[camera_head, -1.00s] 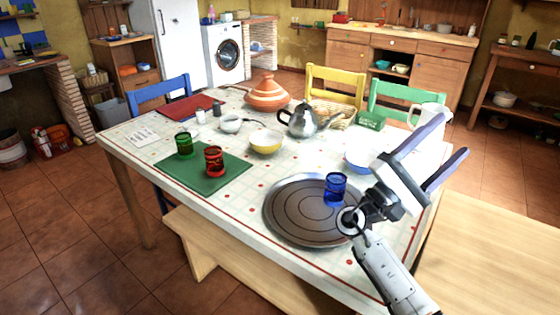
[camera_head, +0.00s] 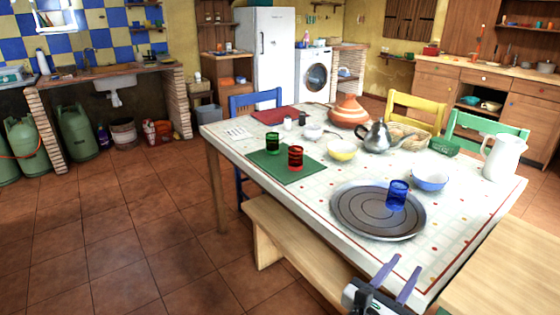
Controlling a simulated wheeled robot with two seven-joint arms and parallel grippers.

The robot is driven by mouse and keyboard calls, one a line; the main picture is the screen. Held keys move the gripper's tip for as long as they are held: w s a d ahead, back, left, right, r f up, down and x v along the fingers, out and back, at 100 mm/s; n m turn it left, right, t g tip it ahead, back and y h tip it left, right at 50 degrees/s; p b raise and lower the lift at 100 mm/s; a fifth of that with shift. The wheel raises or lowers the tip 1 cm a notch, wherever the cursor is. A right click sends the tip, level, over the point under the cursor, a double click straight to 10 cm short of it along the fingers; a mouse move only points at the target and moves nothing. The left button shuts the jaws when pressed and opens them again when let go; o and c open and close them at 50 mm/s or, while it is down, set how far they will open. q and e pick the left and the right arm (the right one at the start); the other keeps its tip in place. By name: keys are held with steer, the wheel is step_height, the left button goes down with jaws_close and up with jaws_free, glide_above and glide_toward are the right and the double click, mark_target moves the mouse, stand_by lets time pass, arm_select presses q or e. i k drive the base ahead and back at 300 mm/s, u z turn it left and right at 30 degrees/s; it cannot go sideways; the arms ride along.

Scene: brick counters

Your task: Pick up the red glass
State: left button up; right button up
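The red glass (camera_head: 295,158) stands upright on the green placemat (camera_head: 290,176) on the left part of the table. A green glass (camera_head: 272,143) stands just behind it to the left. My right gripper (camera_head: 409,262) is at the bottom of the view, by the table's front edge. Its two fingers are apart with nothing between them. It is well to the right of and nearer than the red glass, not touching it. My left gripper is not in view.
A round metal tray (camera_head: 345,222) holds a blue glass (camera_head: 397,195). Bowls, a teapot (camera_head: 378,138), a tagine (camera_head: 348,112) and a white pitcher (camera_head: 503,158) stand on the table. A wooden bench (camera_head: 290,235) runs along the front. The floor at left is open.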

mark_target(295, 153)
steer(key=u, duration=0.55)
steer(key=i, duration=1.6)
steer(key=z, duration=0.15)
